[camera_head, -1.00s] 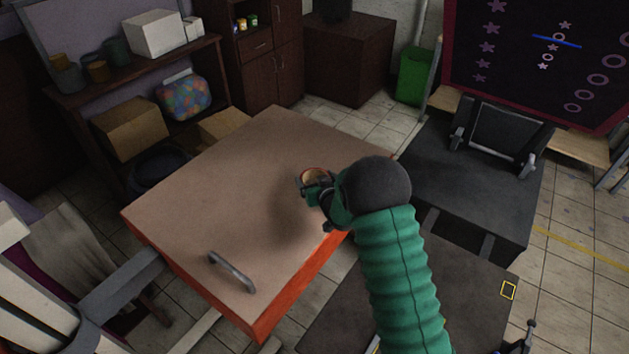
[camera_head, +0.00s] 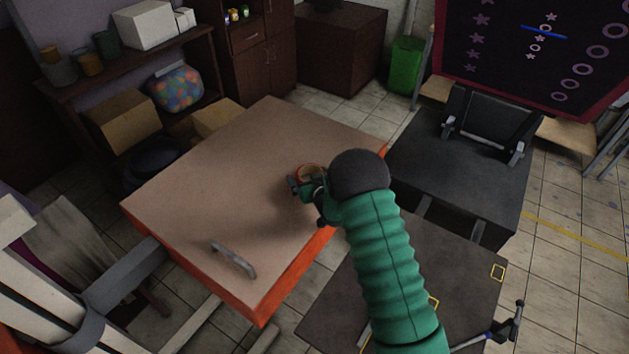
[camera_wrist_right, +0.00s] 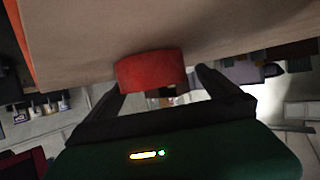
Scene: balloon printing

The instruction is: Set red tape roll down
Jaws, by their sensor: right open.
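The red tape roll (camera_wrist_right: 151,72) shows in the right wrist view between the two black fingers, against the tan tabletop. In the head view the roll (camera_head: 311,170) is a small ring at the table's right part, partly hidden by my gripper. My right gripper (camera_head: 305,182) is open around the roll, low over the tabletop. In the wrist view the right finger stands slightly apart from the roll; the left finger is close to its side. My left gripper is not in view.
The tan table (camera_head: 220,180) with an orange edge has wide clear room to the left. A grey handle (camera_head: 233,260) is near its front edge. A dark machine (camera_head: 465,165) stands to the right, and a cluttered shelf (camera_head: 75,85) stands at the back left.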

